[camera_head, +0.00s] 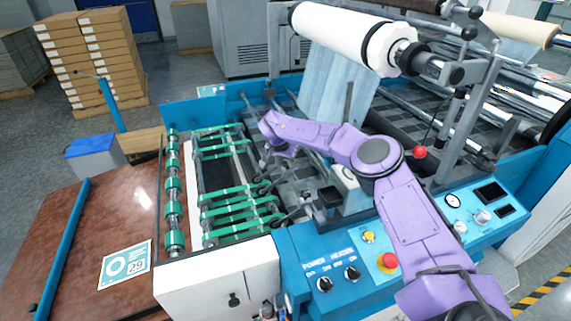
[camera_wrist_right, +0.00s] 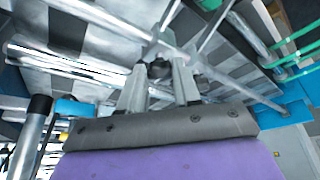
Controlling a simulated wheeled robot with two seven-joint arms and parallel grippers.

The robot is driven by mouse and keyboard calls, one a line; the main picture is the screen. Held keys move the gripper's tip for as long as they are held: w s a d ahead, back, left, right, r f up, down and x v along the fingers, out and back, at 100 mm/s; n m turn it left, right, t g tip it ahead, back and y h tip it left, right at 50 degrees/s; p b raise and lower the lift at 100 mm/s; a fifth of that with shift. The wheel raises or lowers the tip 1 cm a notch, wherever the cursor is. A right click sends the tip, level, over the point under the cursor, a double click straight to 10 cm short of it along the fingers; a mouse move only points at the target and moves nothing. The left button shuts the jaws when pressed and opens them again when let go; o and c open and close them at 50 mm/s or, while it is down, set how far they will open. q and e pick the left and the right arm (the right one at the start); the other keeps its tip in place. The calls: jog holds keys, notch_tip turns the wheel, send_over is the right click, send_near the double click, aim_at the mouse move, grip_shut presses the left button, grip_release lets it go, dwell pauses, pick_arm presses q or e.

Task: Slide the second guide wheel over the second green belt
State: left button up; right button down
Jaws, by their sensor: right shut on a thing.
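My right gripper (camera_head: 270,160) reaches over the machine's feed bed, and its fingertips are hard to make out in the head view. In the right wrist view the gripper (camera_wrist_right: 160,68) is shut on a small dark guide wheel (camera_wrist_right: 159,70) at a metal bar. Green belts (camera_head: 240,190) run across the bed in a near group and a far group (camera_head: 222,151), left of the gripper. Green belts also show at the upper right of the wrist view (camera_wrist_right: 297,52), apart from the fingers. Which belt is the second is unclear. My left gripper is out of view.
A roller shaft with green rings (camera_head: 173,205) borders the brown table (camera_head: 120,215) on the left. A white film roll (camera_head: 345,38) hangs above the bed. The control panel (camera_head: 335,262) with a red button lies in front. Metal bars (camera_wrist_right: 95,15) cross close to the fingers.

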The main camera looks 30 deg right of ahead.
jog(key=c, duration=0.8)
grip_release()
jog(key=shift+s+a+r, duration=0.15)
jog(key=shift+s+a, duration=0.05)
jog(key=shift+s, duration=0.4)
jog(key=shift+s+a+r, duration=0.15)
jog(key=shift+s, duration=0.45)
jog(key=shift+w+f, duration=0.1)
jog(key=shift+w, duration=0.15)
jog(key=shift+w+d+f, duration=0.1)
jog(key=shift+w+f, duration=0.15)
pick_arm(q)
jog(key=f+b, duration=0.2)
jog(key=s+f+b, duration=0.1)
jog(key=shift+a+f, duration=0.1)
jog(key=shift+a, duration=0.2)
pick_arm(e)
jog(key=v, duration=1.1)
jog(key=shift+s, duration=0.1)
